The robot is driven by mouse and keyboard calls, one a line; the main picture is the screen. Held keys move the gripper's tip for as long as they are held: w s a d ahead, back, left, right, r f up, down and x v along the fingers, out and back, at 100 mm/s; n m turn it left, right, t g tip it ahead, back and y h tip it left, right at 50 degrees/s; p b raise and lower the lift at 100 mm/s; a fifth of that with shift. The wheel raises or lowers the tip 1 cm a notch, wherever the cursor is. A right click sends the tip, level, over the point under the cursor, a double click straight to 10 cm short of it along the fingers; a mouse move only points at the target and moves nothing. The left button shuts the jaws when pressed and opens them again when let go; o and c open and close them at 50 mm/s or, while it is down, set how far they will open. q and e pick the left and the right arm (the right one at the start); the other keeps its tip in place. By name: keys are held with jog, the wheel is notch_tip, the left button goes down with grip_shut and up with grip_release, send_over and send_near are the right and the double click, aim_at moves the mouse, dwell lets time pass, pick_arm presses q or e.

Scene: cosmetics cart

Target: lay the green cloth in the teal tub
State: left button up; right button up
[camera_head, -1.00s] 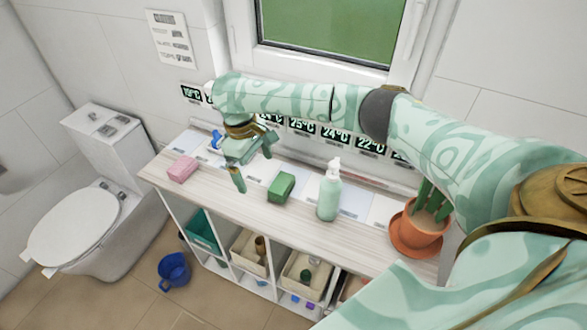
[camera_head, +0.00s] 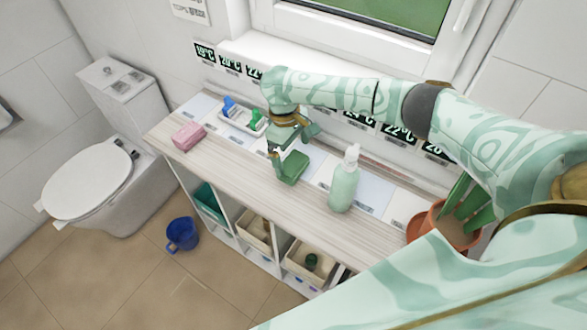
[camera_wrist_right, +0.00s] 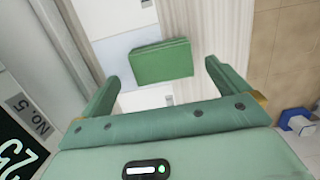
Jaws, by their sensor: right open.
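The green cloth (camera_head: 293,168) is a folded block on top of the white shelf unit, between the pink block and the pump bottle. My right gripper (camera_head: 294,148) is open and empty, just above and beside the cloth. In the right wrist view the cloth (camera_wrist_right: 162,62) lies ahead of the open fingers (camera_wrist_right: 162,78), roughly centred between them and apart from both. The teal tub (camera_head: 208,203) sits in the left compartment below the shelf top, partly hidden by the shelf edge. My left gripper is not in view.
A pink block (camera_head: 188,136) and a white tray (camera_head: 229,119) with blue and green items stand at left. A pale green pump bottle (camera_head: 344,184) stands right of the cloth. Beige bins (camera_head: 296,262) fill other compartments. A blue bucket (camera_head: 181,234) is on the floor.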

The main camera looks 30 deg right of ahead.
aim_at(293, 163)
jog(key=shift+f, duration=0.25)
jog(key=f+b, duration=0.1)
jog(key=f, duration=0.1)
jog(key=f+b, duration=0.1)
jog(key=f, duration=0.2)
jog(key=shift+s+d+b, duration=0.1)
jog(key=shift+s+b, duration=0.1)
jog(key=shift+b, duration=0.1)
jog(key=shift+r, duration=0.15)
jog(key=shift+c, duration=0.9)
jog(key=c, duration=0.7)
